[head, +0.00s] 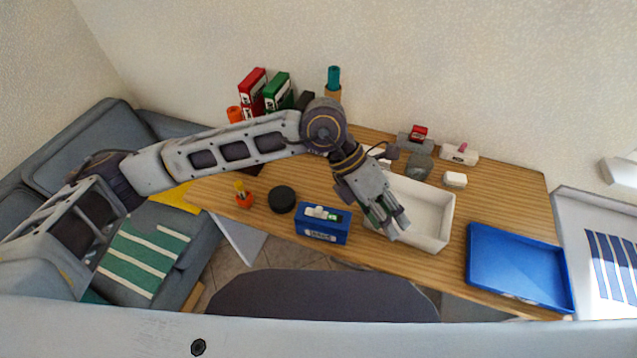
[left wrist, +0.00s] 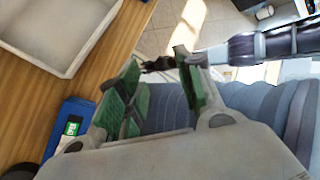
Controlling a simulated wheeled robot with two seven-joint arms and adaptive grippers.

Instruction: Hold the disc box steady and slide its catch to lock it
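The blue disc box (head: 318,232) stands near the front edge of the table, with a white catch (head: 317,212) and a small green patch on its top. Its blue side (left wrist: 70,118) also shows at the left of the left wrist view. My left gripper (head: 387,217) is over the front left part of the white tray, to the right of the box and apart from it. Its green-padded fingers (left wrist: 160,92) are spread with nothing between them. What appears to be my right gripper (left wrist: 162,64) is small and dark in the left wrist view; its fingers are unclear.
A white tray (head: 432,240) is right of the box and a blue tray (head: 517,291) is farther right. A black round thing (head: 282,199) and an orange-based item (head: 243,199) are left of the box. Red (head: 253,86) and green (head: 278,88) cases stand at the back.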

